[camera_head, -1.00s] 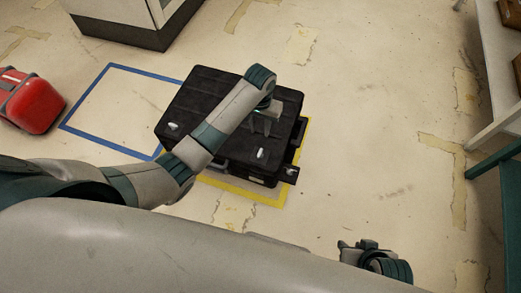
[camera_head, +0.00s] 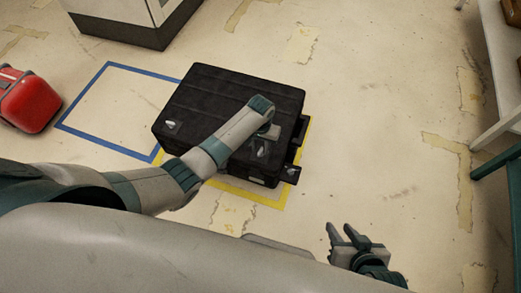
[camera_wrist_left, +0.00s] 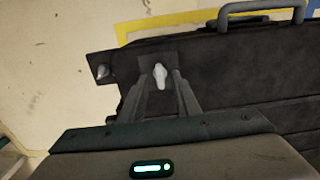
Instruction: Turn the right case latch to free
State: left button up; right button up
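The black case (camera_head: 225,95) lies on the floor. Its right latch (camera_head: 262,149) is a small light metal knob near the front right corner; it also shows in the left wrist view (camera_wrist_left: 160,75). The left latch (camera_head: 172,126) is on the front left corner. My left gripper (camera_wrist_left: 162,82) is over the right latch, its fingers open, one on each side of the knob with no clear contact. In the head view my left wrist hides most of its fingers. My right gripper (camera_head: 352,238) is open and empty, low at the right, away from the case.
Yellow tape (camera_head: 240,193) borders the case, and an empty blue tape square (camera_head: 90,85) is to its left. A red case (camera_head: 28,100) stands at the far left. A grey handle (camera_wrist_left: 262,12) shows in the wrist view. The floor right of the case is clear.

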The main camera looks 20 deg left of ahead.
pick_arm(q)
jog(key=shift+f, duration=0.7)
jog(key=shift+c, duration=0.3)
grip_shut()
